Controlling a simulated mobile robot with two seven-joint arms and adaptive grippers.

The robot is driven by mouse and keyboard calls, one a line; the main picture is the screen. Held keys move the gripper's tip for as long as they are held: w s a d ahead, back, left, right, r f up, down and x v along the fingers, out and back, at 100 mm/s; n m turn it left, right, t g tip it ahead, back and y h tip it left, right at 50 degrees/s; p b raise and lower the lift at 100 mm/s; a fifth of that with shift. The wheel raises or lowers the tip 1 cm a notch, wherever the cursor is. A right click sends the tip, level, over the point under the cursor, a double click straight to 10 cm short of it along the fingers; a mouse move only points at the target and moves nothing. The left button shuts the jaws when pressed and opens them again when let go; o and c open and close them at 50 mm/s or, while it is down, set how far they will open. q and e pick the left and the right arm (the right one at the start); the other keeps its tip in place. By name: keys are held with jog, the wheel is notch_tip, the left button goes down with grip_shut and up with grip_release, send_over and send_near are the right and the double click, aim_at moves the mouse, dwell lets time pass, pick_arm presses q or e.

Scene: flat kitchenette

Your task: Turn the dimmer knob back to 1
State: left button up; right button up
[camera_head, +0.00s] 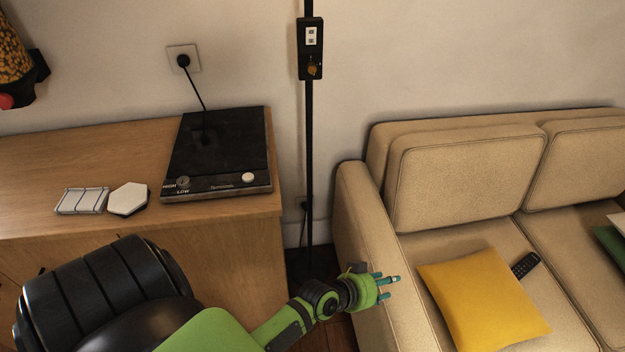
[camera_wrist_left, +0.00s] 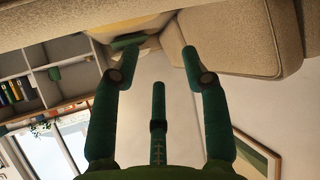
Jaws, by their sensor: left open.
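The dimmer is a black box (camera_head: 311,38) on a thin black vertical pole against the wall, with a white label on its upper part. Its small orange-yellow knob (camera_head: 314,69) sits at the lower front of the box. The knob's setting is too small to read. My left gripper (camera_head: 391,287) is open and empty, in front of the sofa arm, well below and to the right of the knob. Its spread green fingers also show in the left wrist view (camera_wrist_left: 161,50), with nothing between them. The dimmer does not show in that view. My right gripper is not in view.
A wooden cabinet (camera_head: 235,255) on the left carries a black cooktop (camera_head: 215,145) and white coasters (camera_head: 128,199). A beige sofa (camera_head: 460,180) with a yellow cushion (camera_head: 485,300) and remote (camera_head: 525,265) fills the right. The wall around the dimmer is clear.

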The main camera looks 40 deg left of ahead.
aim_at(313, 70)
pick_arm(q)
jog(key=w+a+r+n+t+y, duration=0.2)
jog(key=w+a+r+t, duration=0.15)
jog(key=r, duration=0.45)
jog(key=w+a+r+n+t+y, duration=0.1)
jog(key=w+a+r+t, duration=0.15)
jog(key=w+r, duration=0.4)
jog(key=w+a+r+n+t+y, duration=0.2)
jog(key=r+t, duration=0.1)
jog(key=r, duration=0.6)
jog(key=a+r+n+g+y, duration=0.4)
jog(key=a+r+n+y, duration=0.95)
jog(key=a, duration=0.25)
jog(key=a+n+g, duration=0.2)
jog(key=a, duration=0.1)
jog(key=w+a+n+g, duration=0.1)
jog(key=a+n, duration=0.1)
jog(key=a, duration=0.2)
jog(key=w+a+n+g, duration=0.1)
jog(key=a+n+g, duration=0.1)
jog(key=a, duration=0.2)
jog(key=shift+a+f+g, duration=0.2)
jog(key=shift+f+g, duration=0.1)
jog(key=shift+f, duration=0.05)
jog(key=shift+c, duration=0.4)
grip_shut()
